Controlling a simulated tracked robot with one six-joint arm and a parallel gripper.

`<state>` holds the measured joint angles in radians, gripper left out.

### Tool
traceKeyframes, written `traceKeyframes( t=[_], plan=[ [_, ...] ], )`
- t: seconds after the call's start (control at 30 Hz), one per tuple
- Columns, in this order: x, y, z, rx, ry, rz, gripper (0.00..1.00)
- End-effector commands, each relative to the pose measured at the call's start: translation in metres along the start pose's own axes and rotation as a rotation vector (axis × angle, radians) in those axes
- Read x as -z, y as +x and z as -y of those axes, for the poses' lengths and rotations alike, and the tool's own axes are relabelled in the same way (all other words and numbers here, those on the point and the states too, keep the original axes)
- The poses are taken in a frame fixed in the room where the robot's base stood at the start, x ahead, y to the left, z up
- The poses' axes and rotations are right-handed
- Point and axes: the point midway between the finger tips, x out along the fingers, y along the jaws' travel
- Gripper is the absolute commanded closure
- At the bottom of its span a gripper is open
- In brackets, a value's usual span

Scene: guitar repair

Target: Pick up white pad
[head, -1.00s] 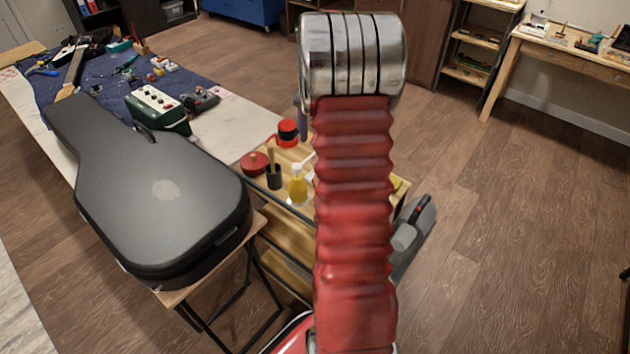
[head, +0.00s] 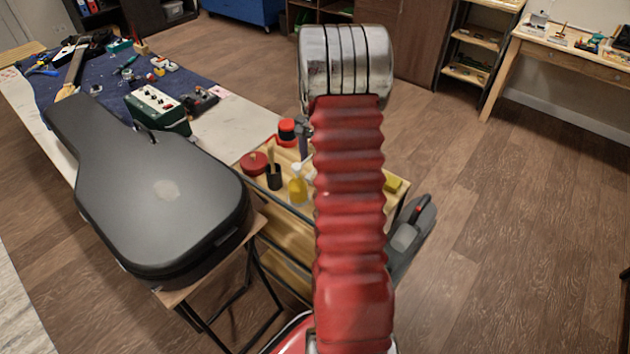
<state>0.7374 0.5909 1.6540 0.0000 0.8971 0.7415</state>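No white pad can be made out for certain. A small grey part beside the arm, above the cart, may belong to my wrist or gripper. No fingertips show, so whether the gripper is open or shut is not visible.
The wooden cart (head: 290,237) holds a yellow bottle (head: 298,188), a black cup (head: 274,177), a red round tin (head: 254,163) and a yellow block (head: 393,183). A cluttered workbench (head: 225,125) lies behind.

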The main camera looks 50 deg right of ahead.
Motion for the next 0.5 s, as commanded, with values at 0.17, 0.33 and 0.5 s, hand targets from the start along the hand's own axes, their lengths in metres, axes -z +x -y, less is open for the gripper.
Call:
traceKeyframes(
  t=[0.17, 0.33, 0.5],
  plan=[
    [0.0, 0.0, 0.0, 0.0, 0.0, 0.0, 0.31],
    [-0.001, 0.011, 0.001, -0.001, 0.0, 0.001, 0.31],
    [-0.002, 0.034, 0.004, -0.001, 0.0, 0.001, 0.31]
  ],
)
